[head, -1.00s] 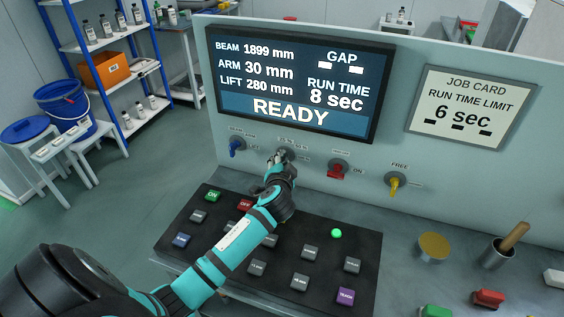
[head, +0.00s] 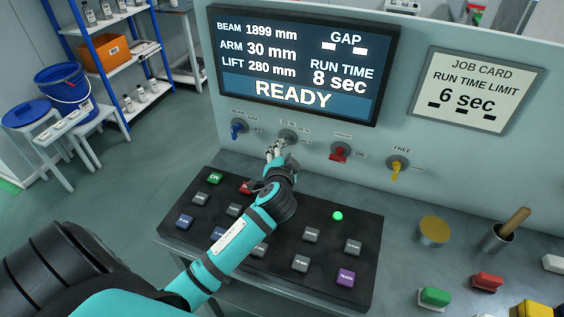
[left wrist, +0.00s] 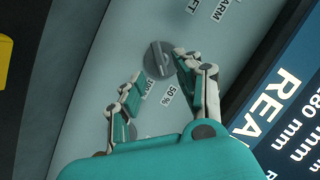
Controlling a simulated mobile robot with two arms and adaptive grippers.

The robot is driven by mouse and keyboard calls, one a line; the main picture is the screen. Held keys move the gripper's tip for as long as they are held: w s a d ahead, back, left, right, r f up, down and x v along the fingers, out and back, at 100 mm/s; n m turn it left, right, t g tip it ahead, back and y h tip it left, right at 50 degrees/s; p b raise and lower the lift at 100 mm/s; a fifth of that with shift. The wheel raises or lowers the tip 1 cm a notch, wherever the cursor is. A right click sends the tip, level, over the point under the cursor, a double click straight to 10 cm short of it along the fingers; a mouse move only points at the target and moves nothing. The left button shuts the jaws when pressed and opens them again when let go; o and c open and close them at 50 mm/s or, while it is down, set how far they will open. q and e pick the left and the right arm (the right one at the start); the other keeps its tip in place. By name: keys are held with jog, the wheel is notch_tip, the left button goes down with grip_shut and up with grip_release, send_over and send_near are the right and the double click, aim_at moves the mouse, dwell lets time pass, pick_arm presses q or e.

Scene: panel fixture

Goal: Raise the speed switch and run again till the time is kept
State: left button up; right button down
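The speed switch (head: 288,137) is a grey round knob on the upright panel, second from the left, with percent labels beside it. In the left wrist view the knob (left wrist: 159,60) has a raised bar and a "50 %" label. My left gripper (head: 275,151) is just below and in front of it. Its fingers (left wrist: 157,70) are spread apart with nothing between them, their tips near the knob; contact cannot be told. The display (head: 302,70) reads READY, run time 8 sec. The job card (head: 472,90) gives a 6 sec limit. My right gripper is not in view.
Blue (head: 237,128), red (head: 340,152) and yellow (head: 397,167) switches flank the speed switch. Below is a sloping black button console (head: 335,255), partly covered by my left arm, with a lit green lamp (head: 338,215). A cup (head: 498,238) stands right.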

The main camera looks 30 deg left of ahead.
pick_arm(q)
jog(key=v, duration=0.6)
jog(key=shift+s, duration=0.15)
jog(key=shift+d, duration=0.1)
